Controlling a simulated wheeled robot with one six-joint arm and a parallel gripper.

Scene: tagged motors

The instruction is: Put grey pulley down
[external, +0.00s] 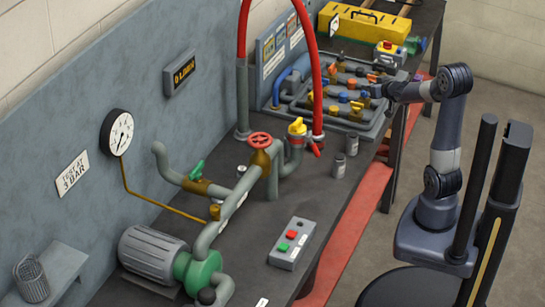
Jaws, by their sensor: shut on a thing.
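My gripper (378,91) is at the far end of the bench, at the right edge of the grey tray of valves and pipes (372,130). My arm reaches to it from the right. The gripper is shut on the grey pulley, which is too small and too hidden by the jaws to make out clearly. I cannot tell whether the pulley touches the tray or hangs above it.
A yellow toolbox (365,22) stands behind the tray. A red hose (317,80) arches left of the tray. The bench (330,205) nearer the camera has bare room.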

